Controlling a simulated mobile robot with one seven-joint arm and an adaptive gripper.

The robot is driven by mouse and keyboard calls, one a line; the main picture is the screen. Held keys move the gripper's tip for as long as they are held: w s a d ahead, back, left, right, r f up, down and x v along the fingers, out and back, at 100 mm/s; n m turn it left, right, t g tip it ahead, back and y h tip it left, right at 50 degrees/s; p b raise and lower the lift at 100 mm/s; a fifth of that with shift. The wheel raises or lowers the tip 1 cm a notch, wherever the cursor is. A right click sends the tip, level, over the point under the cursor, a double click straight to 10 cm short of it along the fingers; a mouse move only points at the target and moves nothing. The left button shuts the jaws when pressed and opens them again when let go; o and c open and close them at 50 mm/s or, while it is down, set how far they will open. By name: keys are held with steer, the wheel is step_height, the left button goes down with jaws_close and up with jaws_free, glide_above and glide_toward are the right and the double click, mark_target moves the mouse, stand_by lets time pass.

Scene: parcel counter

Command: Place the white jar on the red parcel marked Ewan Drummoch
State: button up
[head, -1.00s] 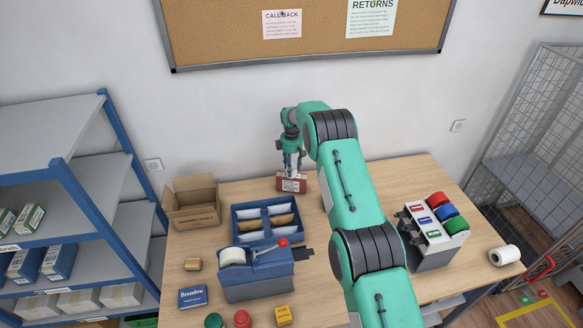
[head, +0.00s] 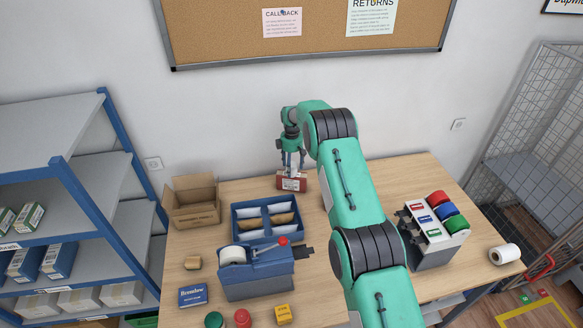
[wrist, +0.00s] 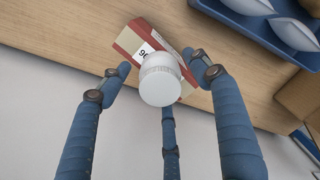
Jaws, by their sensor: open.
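The red parcel (head: 291,185) lies near the back edge of the table, with a white label whose name I cannot read. The white jar (wrist: 160,84) is seen from above in the wrist view, its ribbed lid towards me, and appears to stand on the red parcel (wrist: 128,40). In the head view the jar (head: 293,165) is a small pale shape between my fingers. My gripper (head: 291,167) is open around the jar, with fingers spread to its left and right and a third below it in the wrist view (wrist: 162,68). The jar's base is hidden.
A blue divided tray (head: 240,236) with envelopes is in front of the parcel. An open cardboard box (head: 194,208) stands left, a blue tape dispenser (head: 257,278) in front. A rack of coloured rolls (head: 430,232) is at right.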

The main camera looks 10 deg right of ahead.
mark_target(292, 164)
step_height(292, 164, up, 12)
steer(key=b, duration=0.1)
steer(key=shift+b, duration=0.35)
steer(key=shift+r, duration=0.1)
stand_by(0.8)
